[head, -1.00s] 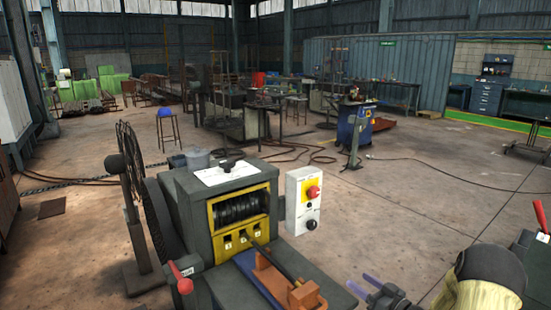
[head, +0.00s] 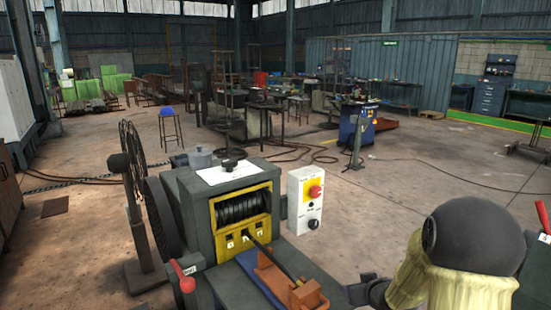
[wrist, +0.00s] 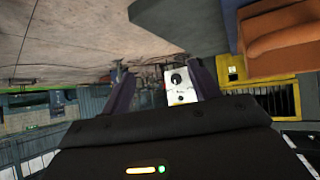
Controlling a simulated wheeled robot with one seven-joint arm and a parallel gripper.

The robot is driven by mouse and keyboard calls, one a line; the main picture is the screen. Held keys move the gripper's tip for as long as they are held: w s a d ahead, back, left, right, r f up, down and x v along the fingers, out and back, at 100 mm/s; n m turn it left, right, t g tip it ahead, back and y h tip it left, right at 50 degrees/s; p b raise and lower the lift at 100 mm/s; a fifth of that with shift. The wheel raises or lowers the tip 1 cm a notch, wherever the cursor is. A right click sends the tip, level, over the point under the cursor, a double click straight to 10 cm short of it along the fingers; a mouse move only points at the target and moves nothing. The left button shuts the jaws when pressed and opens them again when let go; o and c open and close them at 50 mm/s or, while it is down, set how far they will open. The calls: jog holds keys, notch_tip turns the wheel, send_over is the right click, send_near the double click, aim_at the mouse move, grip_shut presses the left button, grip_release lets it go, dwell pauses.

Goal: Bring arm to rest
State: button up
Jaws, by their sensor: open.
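My arm shows at the lower right of the head view, with a large dark rounded joint and pale yellow covers. My gripper end is low beside the orange bracket (head: 300,295), partly cut off by the frame edge, and its fingers are hard to make out there. In the wrist view my gripper (wrist: 156,68) shows two purple fingers spread apart with nothing held between them. The white control box (wrist: 178,84) shows beyond the gap between the fingers. In the head view this control box (head: 303,205) has a red knob on a yellow patch.
A blue stool (head: 168,128) stands behind. Open concrete floor lies right of the control box.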

jog(key=s+a+r+m+g+h, duration=0.1)
jog(key=s+a+g, duration=0.25)
jog(key=s, duration=0.75)
jog(key=s+a+r+m+g+h, duration=0.1)
jog(key=s+a+g, duration=0.25)
jog(key=s, duration=0.75)
jog(key=w+p+v, duration=0.2)
jog(key=p+v, duration=0.9)
jog(key=p, duration=0.1)
jog(key=shift+d+r+g+y, duration=0.25)
jog(key=shift+r+g+y, duration=0.05)
jog(key=shift+r, duration=0.4)
jog(key=shift+c, duration=0.2)
